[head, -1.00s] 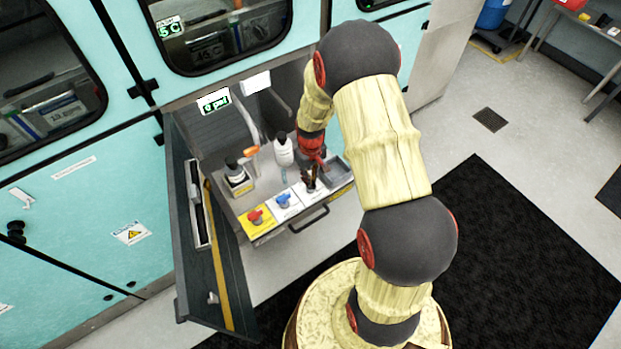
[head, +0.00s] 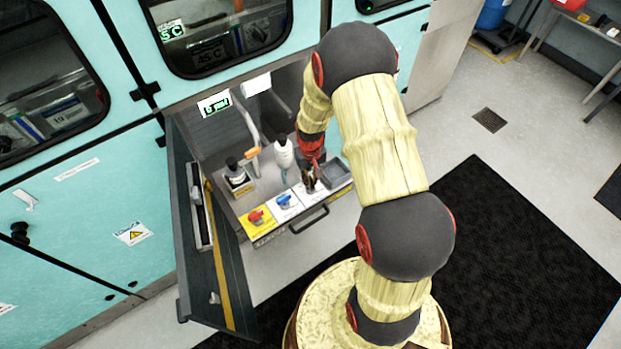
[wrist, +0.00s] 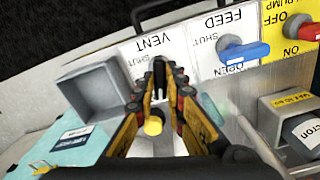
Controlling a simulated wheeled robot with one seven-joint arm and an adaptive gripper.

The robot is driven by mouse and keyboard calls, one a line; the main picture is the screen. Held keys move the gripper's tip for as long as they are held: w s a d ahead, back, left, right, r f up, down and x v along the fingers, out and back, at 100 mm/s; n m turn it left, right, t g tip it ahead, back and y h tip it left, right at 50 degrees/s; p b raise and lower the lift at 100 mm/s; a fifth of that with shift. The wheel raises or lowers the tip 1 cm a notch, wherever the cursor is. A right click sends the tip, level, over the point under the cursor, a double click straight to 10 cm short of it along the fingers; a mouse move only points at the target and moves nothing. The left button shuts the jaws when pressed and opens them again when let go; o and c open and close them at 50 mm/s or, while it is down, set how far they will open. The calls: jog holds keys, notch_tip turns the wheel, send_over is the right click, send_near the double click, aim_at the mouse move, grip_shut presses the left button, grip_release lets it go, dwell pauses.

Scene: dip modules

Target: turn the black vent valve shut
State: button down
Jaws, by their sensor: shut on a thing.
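The black vent valve (wrist: 159,68) sits on the white VENT panel in the wrist view, its handle between my fingertips. My gripper (wrist: 160,92) is shut on it; the fingers hide much of the handle and the OPEN mark. A SHUT label shows left of the valve. In the head view my gripper (head: 311,182) reaches down to the right end of the valve row, where the black valve is mostly hidden. Its exact angle is hard to tell.
The blue feed valve (head: 285,200) and red pump valve (head: 257,216) stand beside it. A white bottle (head: 283,152), a dark-capped bottle (head: 237,174) and a grey tray (head: 335,173) are close by.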

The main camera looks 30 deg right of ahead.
jog(key=m+p, duration=0.1)
jog(key=m, duration=0.2)
jog(key=shift+m, duration=0.4)
jog(key=m+p, duration=0.1)
jog(key=m, duration=0.2)
jog(key=shift+m, duration=0.3)
jog(key=m+p, duration=0.1)
jog(key=m, duration=0.2)
jog(key=shift+m, duration=2.1)
jog(key=c, duration=2)
grip_release()
jog(key=shift+o, duration=0.8)
